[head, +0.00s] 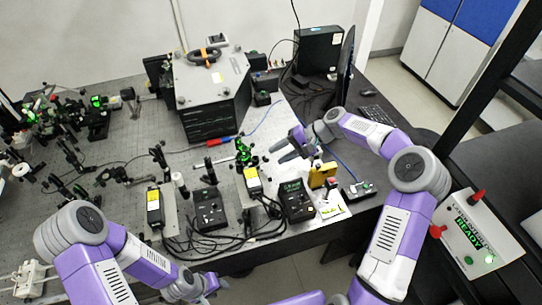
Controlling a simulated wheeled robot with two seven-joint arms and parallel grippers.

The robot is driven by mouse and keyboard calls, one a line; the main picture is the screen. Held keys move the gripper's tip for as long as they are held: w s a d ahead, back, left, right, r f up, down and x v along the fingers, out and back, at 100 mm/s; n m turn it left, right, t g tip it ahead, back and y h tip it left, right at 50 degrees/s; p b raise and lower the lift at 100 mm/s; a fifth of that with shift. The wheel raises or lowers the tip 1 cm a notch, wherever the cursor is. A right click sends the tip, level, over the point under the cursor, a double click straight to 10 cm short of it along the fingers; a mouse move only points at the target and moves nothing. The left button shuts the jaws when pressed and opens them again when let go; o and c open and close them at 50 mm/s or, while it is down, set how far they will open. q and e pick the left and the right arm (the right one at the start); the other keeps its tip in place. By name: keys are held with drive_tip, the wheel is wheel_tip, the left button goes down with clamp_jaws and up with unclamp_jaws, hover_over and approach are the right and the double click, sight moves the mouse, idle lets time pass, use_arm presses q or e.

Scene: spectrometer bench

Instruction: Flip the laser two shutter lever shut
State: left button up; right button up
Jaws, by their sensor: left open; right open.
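Two slim black laser heads with yellow labels stand at the bench's front, one on the left (154,208) and one on the right (253,182). Each has a black control box beside it, a left box (209,209) and a right box (296,201) with a green-lit display. I cannot make out a shutter lever or a laser number at this size. My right gripper (284,151) is open and empty, above the bench behind the right control box and right of a green-lit optic mount (243,152). My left gripper (214,284) is open and low at the bench's front edge, apart from the laser heads.
A yellow block (322,175) and a small switch box (357,191) sit at the bench's right front. Loose black cables run in front of the lasers. A large grey instrument (211,90) stands behind. A white READY panel (477,240) with red levers is at the right.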

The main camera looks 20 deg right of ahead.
drive_tip(key=x, duration=0.4)
drive_tip(key=shift+d, duration=0.1)
drive_tip(key=shift+w, duration=0.1)
clamp_jaws()
